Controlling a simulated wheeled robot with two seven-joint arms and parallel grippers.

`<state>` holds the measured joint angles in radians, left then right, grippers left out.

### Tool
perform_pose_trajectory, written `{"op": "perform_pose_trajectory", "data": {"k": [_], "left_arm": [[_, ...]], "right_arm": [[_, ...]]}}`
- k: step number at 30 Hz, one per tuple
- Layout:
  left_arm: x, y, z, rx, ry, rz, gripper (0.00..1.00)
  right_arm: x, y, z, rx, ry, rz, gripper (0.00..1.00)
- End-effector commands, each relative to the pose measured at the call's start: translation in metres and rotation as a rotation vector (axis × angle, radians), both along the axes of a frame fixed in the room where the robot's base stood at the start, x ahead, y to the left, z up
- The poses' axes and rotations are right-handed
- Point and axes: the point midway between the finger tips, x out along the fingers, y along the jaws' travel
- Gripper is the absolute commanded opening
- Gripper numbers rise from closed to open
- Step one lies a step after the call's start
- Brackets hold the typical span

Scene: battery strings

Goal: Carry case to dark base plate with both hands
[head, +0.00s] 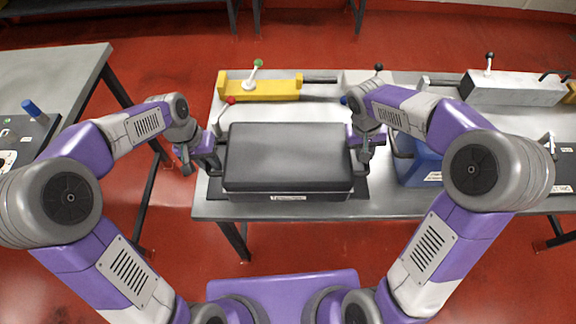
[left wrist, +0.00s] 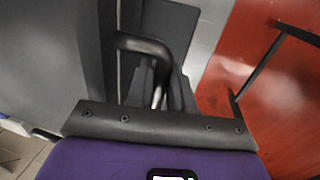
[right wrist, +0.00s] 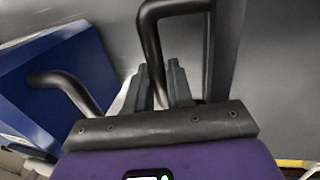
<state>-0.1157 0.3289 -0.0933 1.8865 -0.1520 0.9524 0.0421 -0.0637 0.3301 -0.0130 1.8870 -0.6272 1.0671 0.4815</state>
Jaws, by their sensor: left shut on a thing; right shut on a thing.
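The dark grey case (head: 288,155) sits level over the dark base plate (head: 361,187), whose edges show at its left and right. I cannot tell whether the case touches the plate. My left gripper (head: 213,155) is shut on the handle at the case's left side; the left wrist view shows the fingers (left wrist: 161,85) around the bent dark handle (left wrist: 145,46). My right gripper (head: 363,150) is at the case's right side; the right wrist view shows its fingers (right wrist: 168,85) shut on the other handle (right wrist: 150,40).
A blue case (head: 420,168) with its own handle stands close to the right of my right gripper. Behind are a yellow fixture (head: 262,90) and a light grey block (head: 512,88) with levers. A second table (head: 60,75) stands at the left, with red floor between.

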Motion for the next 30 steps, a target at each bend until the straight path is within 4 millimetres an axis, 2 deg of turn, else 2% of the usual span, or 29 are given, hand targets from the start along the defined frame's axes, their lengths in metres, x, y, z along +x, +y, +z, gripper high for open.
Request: {"op": "perform_pose_trajectory", "data": {"k": [11,12,17,26,30], "left_arm": [[0.001,-0.001,-0.013,-0.002,-0.007,0.000,0.00],[0.000,0.000,-0.015,0.000,0.000,0.000,0.23],[0.000,0.000,-0.014,0.000,0.000,0.000,0.47],[0.000,0.000,-0.013,0.000,-0.001,0.000,0.47],[0.001,0.003,0.001,0.000,-0.004,0.001,0.47]], "right_arm": [[0.001,0.000,-0.013,-0.001,-0.007,0.001,0.00],[0.000,0.000,-0.015,0.000,0.000,0.000,0.23],[0.000,0.000,-0.014,0.000,0.000,0.000,0.47],[0.000,0.000,-0.014,0.000,0.000,0.000,0.47],[0.000,0.000,-0.014,0.000,0.000,0.000,0.47]]}}
